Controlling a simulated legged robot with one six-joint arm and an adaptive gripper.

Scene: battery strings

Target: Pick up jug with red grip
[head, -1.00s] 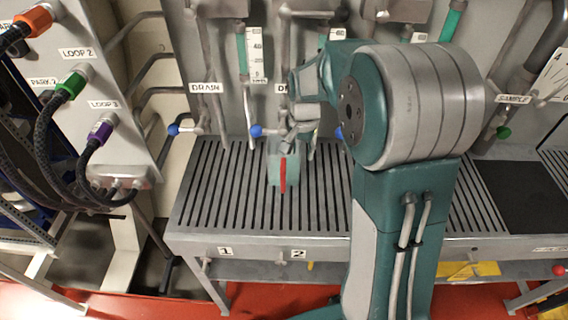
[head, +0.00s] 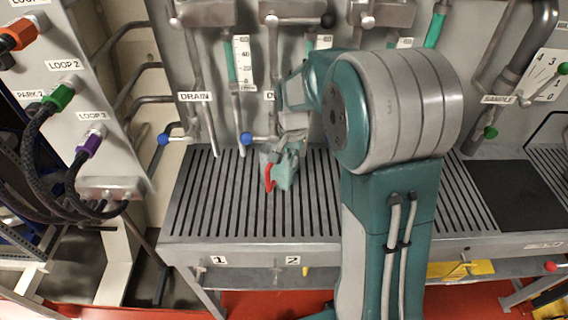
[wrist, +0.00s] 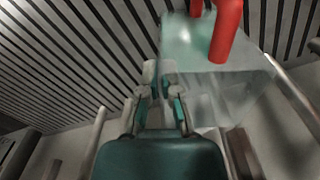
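The jug (head: 286,168) is a pale teal, see-through vessel with a red grip (head: 268,178). In the head view it is at the slatted bench, tilted, with the grip on its left side. In the wrist view the jug (wrist: 205,65) is blurred, up and right of the fingers, with the red grip (wrist: 227,32) near the top edge. My gripper (head: 290,138) is just above and against the jug in the head view, partly hidden by my arm. In the wrist view my gripper (wrist: 161,80) shows a narrow gap between its fingers. The fingertips overlap the jug's left edge; contact is unclear.
The slatted bench (head: 215,205) is clear to the left of the jug. Pipes with blue-knobbed valves (head: 246,138) stand close behind it. A loop panel with cables (head: 85,145) is at the left. A dark mat (head: 515,195) lies on the right of the bench.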

